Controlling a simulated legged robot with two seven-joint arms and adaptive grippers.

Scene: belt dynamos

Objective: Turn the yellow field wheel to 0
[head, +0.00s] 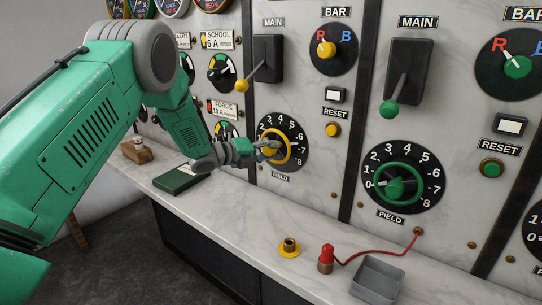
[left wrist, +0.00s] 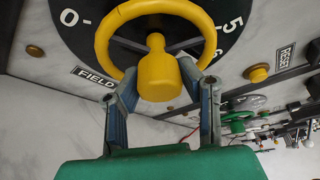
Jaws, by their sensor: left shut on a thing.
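The yellow field wheel (head: 289,150) is on a black dial marked FIELD on the marble panel. Digits 2 to 8 show around its top and right in the head view; my gripper covers the lower left side. A 0 shows left of the wheel (left wrist: 103,45) in the left wrist view. I cannot clearly tell where the pointer stands. My left gripper (head: 262,148) is at the wheel, its fingers on either side of the wheel's yellow handle (left wrist: 158,78), shut on it. My right gripper is not in view.
A green field wheel (head: 421,183) is on the panel to the right. The yellow-knobbed main lever (head: 242,86) stands out above the yellow wheel. The shelf below holds a green book (head: 181,180), a brass piece (head: 289,247), a red plug (head: 327,256) and a grey tray (head: 378,281).

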